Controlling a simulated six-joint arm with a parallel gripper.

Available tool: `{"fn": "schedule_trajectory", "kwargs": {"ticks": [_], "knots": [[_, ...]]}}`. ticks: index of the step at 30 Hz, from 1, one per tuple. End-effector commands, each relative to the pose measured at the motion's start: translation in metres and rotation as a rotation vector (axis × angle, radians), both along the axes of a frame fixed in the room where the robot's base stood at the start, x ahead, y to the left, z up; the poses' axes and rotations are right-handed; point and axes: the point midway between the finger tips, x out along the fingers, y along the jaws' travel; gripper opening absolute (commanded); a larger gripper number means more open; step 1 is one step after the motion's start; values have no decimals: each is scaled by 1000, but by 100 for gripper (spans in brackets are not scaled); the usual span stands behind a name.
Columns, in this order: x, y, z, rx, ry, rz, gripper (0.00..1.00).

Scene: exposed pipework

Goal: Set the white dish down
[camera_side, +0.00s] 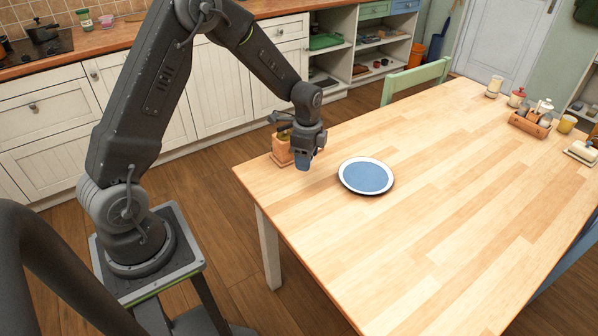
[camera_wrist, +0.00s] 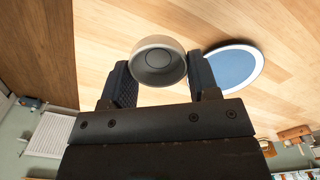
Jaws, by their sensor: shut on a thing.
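A small round white dish (camera_wrist: 158,64) sits between the two fingers of my gripper (camera_wrist: 160,82) in the wrist view, and the fingers are shut on it. In the side view my gripper (camera_side: 304,162) points down over the near left end of the wooden table (camera_side: 440,200). The dish cannot be made out there. A flat blue plate with a white rim (camera_side: 366,176) lies on the table to the right of my gripper. This plate also shows at the upper right of the wrist view (camera_wrist: 232,68).
A small wooden box (camera_side: 281,150) with something green in it stands just left of my gripper. A wooden caddy with jars (camera_side: 530,122) and several pots stand at the far right end. The middle and front of the table are clear. A green chair (camera_side: 416,80) stands behind.

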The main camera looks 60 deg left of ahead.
Motion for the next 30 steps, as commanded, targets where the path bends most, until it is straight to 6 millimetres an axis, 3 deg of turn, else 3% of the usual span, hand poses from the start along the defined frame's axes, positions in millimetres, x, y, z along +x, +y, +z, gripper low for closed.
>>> {"fn": "schedule_trajectory", "kwargs": {"ticks": [15,23,30], "knots": [[30,71,-11,1,0,-827,32],[34,85,-16,0,0,-1003,32],[34,86,-57,-1,2,-1016,32]]}}
